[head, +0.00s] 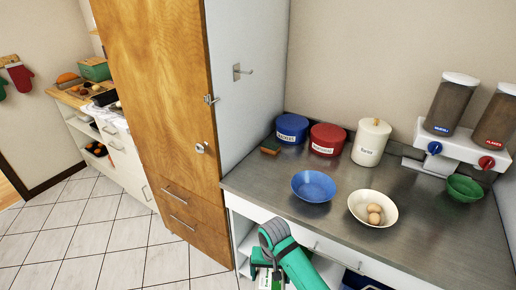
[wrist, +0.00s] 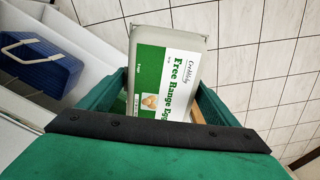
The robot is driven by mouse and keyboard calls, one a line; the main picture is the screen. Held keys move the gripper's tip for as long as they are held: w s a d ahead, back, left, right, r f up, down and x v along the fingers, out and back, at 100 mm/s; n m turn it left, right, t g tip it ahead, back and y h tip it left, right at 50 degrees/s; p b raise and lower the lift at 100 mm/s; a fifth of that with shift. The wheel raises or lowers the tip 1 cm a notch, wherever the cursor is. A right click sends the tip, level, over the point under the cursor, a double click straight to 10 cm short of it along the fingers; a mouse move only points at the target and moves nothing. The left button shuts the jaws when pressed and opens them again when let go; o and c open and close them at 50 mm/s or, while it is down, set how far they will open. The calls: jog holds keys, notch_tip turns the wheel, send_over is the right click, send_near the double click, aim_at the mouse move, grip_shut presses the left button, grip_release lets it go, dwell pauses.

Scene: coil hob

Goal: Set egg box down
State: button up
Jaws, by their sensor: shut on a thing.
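The egg box (wrist: 172,75) is a grey carton with a green and white "Free Range" label, held in my gripper (wrist: 163,100). The green fingers lie along its two sides, and its near end is hidden behind the gripper body. In the head view my gripper (head: 268,270) is low in front of the counter, by the open lower shelves. Part of the egg box label (head: 265,282) shows there at the bottom edge. The box is over or beside the tiled floor; I cannot tell its height.
The grey worktop (head: 420,255) carries a blue bowl (head: 313,186), a cream bowl (head: 360,206) with eggs, canisters and a dispenser. A blue basket (wrist: 42,60) with a handle sits in the white shelf at left. A wooden cupboard (head: 160,100) stands left; the tiled floor (head: 90,235) is clear.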

jog(key=shift+n, duration=0.5)
jog(key=a+f, duration=0.1)
jog(key=w+a+f, duration=0.1)
jog(key=a+f, duration=0.2)
jog(key=f, duration=0.1)
jog(key=shift+w+a+f, duration=0.15)
jog(key=shift+w+f, duration=0.05)
jog(key=shift+w, duration=0.1)
jog(key=shift+s+f, duration=2.2)
jog(key=shift+f, duration=0.8)
jog(key=w+r, duration=0.4)
jog(key=r, duration=0.1)
jog(key=shift+w+r, duration=0.2)
jog(key=shift+r, duration=0.05)
jog(key=shift+w+a, duration=0.85)
jog(key=shift+a, duration=1.05)
jog(key=s+d+f, duration=0.3)
jog(key=s+f, duration=0.3)
jog(key=shift+s+d, duration=0.25)
jog(key=shift+s, duration=0.1)
